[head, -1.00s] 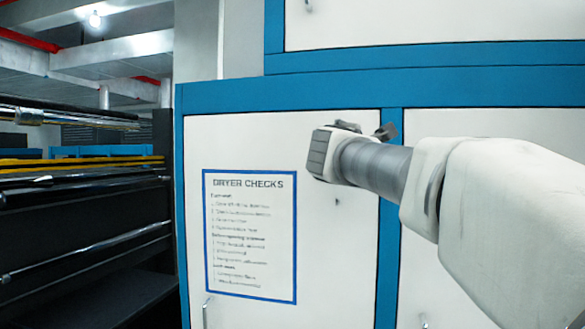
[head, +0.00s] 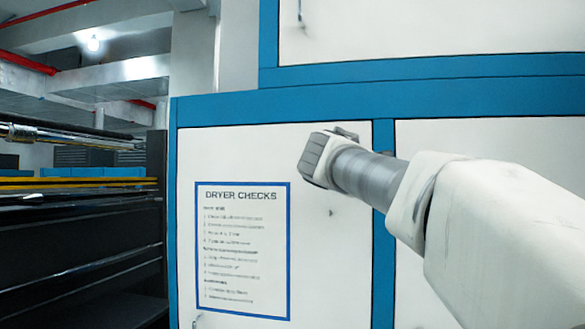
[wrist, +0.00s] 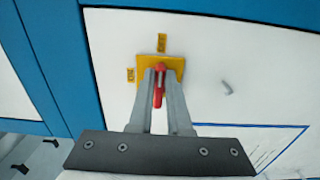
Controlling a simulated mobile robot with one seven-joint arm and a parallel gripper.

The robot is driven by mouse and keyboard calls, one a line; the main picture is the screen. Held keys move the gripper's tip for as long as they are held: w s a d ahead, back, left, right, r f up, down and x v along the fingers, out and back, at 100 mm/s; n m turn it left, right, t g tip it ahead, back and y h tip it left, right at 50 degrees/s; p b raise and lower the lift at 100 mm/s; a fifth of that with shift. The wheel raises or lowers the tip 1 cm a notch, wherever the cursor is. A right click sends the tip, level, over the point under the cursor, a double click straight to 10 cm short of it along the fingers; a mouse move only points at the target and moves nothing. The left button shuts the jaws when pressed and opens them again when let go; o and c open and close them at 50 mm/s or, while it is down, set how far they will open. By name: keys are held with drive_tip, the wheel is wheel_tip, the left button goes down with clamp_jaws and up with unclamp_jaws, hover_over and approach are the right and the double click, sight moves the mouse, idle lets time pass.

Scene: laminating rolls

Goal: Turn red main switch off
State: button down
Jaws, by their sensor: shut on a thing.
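The red main switch (wrist: 158,94) is a red handle on a yellow plate (wrist: 178,64), mounted on a white panel in the wrist view. My gripper (wrist: 160,78) has its two grey fingers on either side of the red handle and is shut on it. The handle runs roughly along the fingers, and part of it is hidden between them.
Small yellow labels sit above (wrist: 161,42) and left (wrist: 131,75) of the plate. A grey door handle (wrist: 227,87) is to the right. A blue-bordered "DRYER CHECKS" sheet (head: 242,250) is on the door. Dark roller machinery (head: 80,240) stands at left.

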drive_tip(key=c, duration=0.9)
unclamp_jaws()
drive_tip(key=shift+o, duration=0.2)
drive_tip(key=shift+s, duration=0.1)
